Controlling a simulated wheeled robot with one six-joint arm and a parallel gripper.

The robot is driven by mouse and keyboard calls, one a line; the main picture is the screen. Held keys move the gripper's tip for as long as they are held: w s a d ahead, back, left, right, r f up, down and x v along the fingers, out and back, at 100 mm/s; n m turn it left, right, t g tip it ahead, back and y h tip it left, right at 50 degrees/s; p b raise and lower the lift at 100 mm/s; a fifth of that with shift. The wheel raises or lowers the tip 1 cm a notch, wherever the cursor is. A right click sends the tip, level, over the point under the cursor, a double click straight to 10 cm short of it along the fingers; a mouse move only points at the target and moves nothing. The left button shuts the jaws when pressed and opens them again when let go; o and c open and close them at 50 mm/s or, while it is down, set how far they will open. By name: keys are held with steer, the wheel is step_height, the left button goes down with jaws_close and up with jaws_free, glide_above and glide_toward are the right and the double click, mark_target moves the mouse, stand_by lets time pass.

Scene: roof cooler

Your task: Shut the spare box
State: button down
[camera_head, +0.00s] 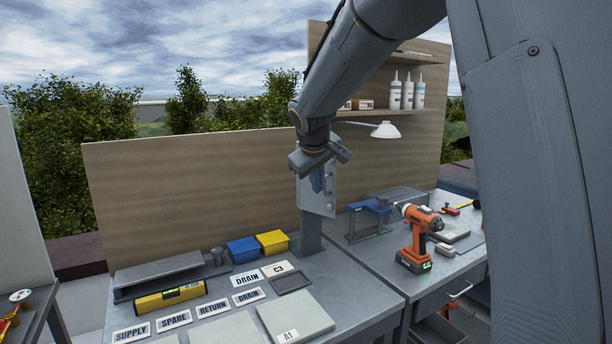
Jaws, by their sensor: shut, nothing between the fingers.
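No box can be told for sure as the spare box. A white label reading SPARE (175,320) lies on the bench near its front left, between the SUPPLY and RETURN labels. A small blue box (243,250) and a yellow box (273,242) stand side by side at the back of the bench. A flat grey piece marked A1 (296,312) lies at the front, and whether it is a lid or a box is unclear. My gripper (318,184) is shut and empty, pointing down above the bench, in front of a grey metal post and apart from the boxes.
A yellow level (171,296) lies at the left. An orange drill (418,238) and a blue clamp-like tool (371,207) stand on the right bench. A lamp (385,130) hangs below the shelf.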

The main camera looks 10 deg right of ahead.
steer(key=shift+w+d, duration=0.45)
steer(key=shift+d, duration=0.2)
steer(key=w+d+p, duration=0.1)
steer(key=w+d, duration=0.9)
steer(key=w, duration=0.1)
steer(key=shift+p, duration=0.4)
stand_by(0.5)
stand_by(0.5)
steer(key=shift+s, duration=0.1)
